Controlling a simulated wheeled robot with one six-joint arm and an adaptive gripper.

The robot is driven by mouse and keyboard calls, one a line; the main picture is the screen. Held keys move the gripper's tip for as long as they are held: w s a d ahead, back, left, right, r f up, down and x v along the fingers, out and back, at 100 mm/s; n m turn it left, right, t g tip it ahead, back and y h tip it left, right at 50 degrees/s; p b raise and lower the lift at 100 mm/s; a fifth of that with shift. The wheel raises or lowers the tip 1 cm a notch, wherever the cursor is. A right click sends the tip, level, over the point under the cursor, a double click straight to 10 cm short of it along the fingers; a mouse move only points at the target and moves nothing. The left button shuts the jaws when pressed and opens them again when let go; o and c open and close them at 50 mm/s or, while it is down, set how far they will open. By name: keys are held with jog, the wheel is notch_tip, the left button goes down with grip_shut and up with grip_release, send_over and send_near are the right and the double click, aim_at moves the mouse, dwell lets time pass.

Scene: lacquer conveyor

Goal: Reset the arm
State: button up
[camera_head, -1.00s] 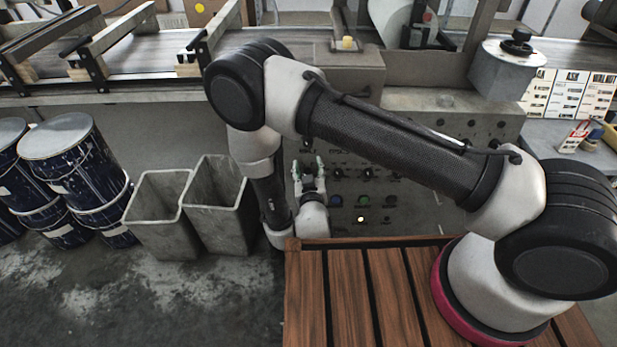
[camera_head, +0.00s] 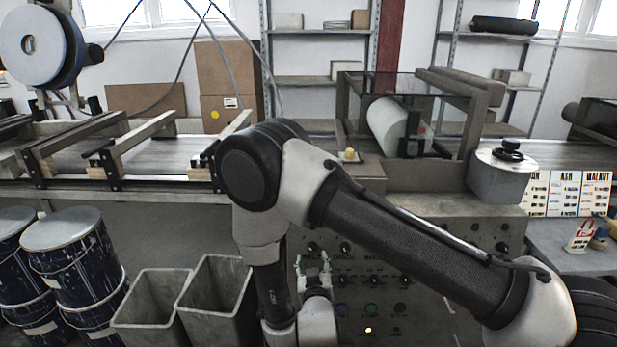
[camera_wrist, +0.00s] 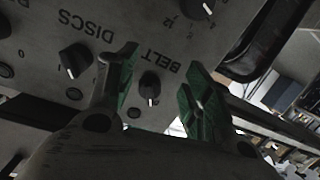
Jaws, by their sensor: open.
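My arm reaches across the head view, bent at the elbow, with the forearm hanging down in front of the machine's control panel (camera_head: 385,290). My gripper (camera_head: 313,266) is at the lower middle of that view, its fingers pointing up towards the panel. In the wrist view my gripper (camera_wrist: 160,95) is open, with its green-padded fingers spread and nothing held. A black knob marked BELT (camera_wrist: 149,86) shows between the fingers. Another knob, marked DISCS (camera_wrist: 76,60), is to the left of the fingers. I cannot tell whether a finger touches the panel.
Two grey bins (camera_head: 218,297) stand left of my forearm, with dark blue drums (camera_head: 68,255) further left. The conveyor (camera_head: 178,152) runs above and behind. A lidded grey box (camera_head: 499,178) and sample cards (camera_head: 568,193) are at the right.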

jog(key=s+f+n+g, duration=0.2)
jog(key=s+f+g, duration=0.8)
jog(key=s+g, duration=0.1)
jog(key=s+d+r+g, duration=0.2)
jog(key=d+r, duration=0.2)
jog(key=r, duration=0.4)
jog(key=s+d+r+g, duration=0.1)
jog(key=d+r+g, duration=0.1)
jog(key=d+r, duration=0.5)
jog(key=s+d+r+g, duration=0.2)
jog(key=r, duration=0.8)
jog(key=s+d+r+m+t, duration=0.2)
jog(key=s+d+r+t, duration=0.1)
jog(key=d+r, duration=0.7)
jog(key=s+d+r+m+t, duration=0.2)
jog(key=s+d+r, duration=0.2)
jog(key=d+r, duration=0.6)
jog(key=shift+s+d+r+t+h, duration=0.3)
jog(key=shift+d+r+t, duration=0.1)
jog(key=shift+d, duration=0.4)
jog(key=shift+w, duration=0.1)
jog(key=shift+c, duration=0.2)
